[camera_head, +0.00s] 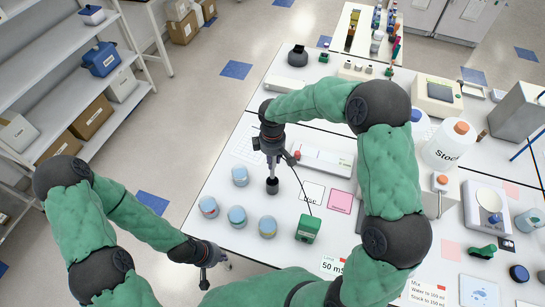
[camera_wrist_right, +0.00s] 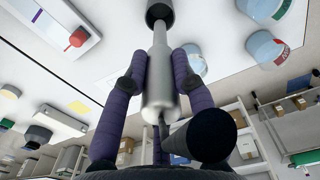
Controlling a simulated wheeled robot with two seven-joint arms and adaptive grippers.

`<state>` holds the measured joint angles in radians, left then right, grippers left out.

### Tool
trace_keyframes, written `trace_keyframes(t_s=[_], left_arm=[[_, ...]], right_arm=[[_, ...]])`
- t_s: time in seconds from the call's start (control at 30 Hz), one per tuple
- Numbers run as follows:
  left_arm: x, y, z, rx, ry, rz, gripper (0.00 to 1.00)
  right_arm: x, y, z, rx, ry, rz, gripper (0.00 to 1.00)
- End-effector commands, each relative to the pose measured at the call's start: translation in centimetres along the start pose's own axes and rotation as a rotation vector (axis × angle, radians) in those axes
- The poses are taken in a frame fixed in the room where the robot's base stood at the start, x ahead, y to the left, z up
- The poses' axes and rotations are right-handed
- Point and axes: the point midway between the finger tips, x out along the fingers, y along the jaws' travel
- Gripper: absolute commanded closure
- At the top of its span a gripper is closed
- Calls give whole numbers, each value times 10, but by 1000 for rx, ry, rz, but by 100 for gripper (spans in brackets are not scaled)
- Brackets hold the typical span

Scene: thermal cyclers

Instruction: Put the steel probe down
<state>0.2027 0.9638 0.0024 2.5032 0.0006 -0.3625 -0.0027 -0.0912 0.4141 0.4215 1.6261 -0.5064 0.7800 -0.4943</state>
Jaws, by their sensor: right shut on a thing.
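The steel probe (camera_wrist_right: 158,85) is a smooth grey metal rod with a thinner neck and a dark end, seen in the right wrist view. My right gripper (camera_wrist_right: 160,68) is shut on it, with a purple finger on each side. In the head view my right gripper (camera_head: 272,160) points down over the white bench, and the probe's dark lower end (camera_head: 272,186) shows under it. Whether that end touches the bench I cannot tell. A thin dark cable runs to a green box (camera_head: 308,229). My left gripper (camera_head: 224,262) is low at the bench's front edge; its finger opening is unclear.
A white card (camera_head: 311,193) and a pink card (camera_head: 340,201) lie to the right. A long white device (camera_head: 320,160) lies behind. A stock bottle (camera_head: 448,148) stands further right.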

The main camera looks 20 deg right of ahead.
Motion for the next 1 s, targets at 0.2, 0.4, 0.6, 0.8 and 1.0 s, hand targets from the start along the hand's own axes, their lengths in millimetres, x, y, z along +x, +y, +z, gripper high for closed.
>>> trace_keyframes(t_s=[0.2,0.4,0.6,0.8,1.0], left_arm=[[16,-6,-1,0,0,0,100],[29,-10,-1,0,0,0,100],[41,-15,-2,0,0,0,100],[51,-18,-2,0,0,0,100],[55,-20,-2,0,0,0,100]], right_arm=[[26,0,0,0,-1,-1,100],[46,0,0,-1,0,-1,100],[66,0,0,-1,-1,-1,100],[82,0,0,0,0,-1,100],[90,0,0,0,0,0,100]])
